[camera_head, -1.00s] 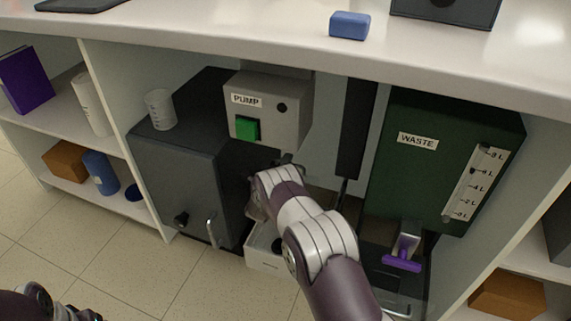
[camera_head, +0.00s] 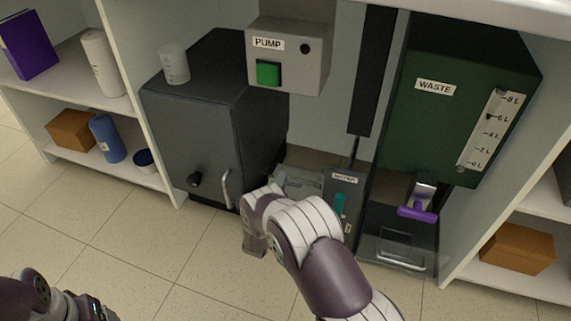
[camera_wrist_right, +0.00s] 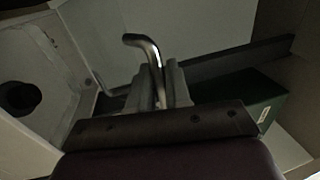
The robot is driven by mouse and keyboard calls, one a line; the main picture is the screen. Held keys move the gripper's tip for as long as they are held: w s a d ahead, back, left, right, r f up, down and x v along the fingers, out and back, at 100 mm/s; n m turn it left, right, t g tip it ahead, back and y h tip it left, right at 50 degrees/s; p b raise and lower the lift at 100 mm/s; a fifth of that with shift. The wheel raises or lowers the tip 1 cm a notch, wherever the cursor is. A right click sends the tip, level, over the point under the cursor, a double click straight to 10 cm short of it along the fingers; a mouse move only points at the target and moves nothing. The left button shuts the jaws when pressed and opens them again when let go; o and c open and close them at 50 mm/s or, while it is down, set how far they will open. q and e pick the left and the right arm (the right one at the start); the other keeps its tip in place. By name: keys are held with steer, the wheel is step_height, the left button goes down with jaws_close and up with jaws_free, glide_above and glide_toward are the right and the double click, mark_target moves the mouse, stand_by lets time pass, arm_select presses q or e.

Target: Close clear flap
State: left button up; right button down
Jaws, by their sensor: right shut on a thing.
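A clear panel (camera_head: 385,247) with a metal bar handle (camera_head: 403,237) is low at the right in the head view, under the dark green waste tank (camera_head: 455,100). I take it for the clear flap; its exact angle is hard to tell. My right gripper (camera_wrist_right: 162,85) is shut on a bent metal rod (camera_wrist_right: 146,42) in the right wrist view. Which part the rod belongs to cannot be told. In the head view my right forearm and wrist hide the fingers and what they hold. My left arm shows at the lower left corner, its fingers out of frame.
The dark cabinet (camera_head: 190,130) with a handle and knob stands left of my right arm, with the pump box (camera_head: 290,60) above. A unit with a teal handle (camera_head: 339,205) and a purple-handled valve (camera_head: 418,213) are to the right. Floor in front is clear.

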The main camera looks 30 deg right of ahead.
steer(key=s+a+f+t+h+b, duration=0.1)
steer(key=f+b, duration=0.4)
steer(key=f, duration=0.1)
steer(key=s+a+f+t+h+b, duration=0.1)
steer(key=a+f+b, duration=0.1)
steer(key=f+b, duration=0.4)
steer(key=shift+s+a, duration=0.2)
steer(key=shift+s, duration=0.15)
steer(key=shift+r, duration=0.1)
steer(key=c, duration=1.3)
jaws_free()
steer(key=shift+c, duration=0.2)
steer(key=p+v, duration=0.3)
steer(key=v, duration=0.9)
steer(key=shift+p, duration=0.3)
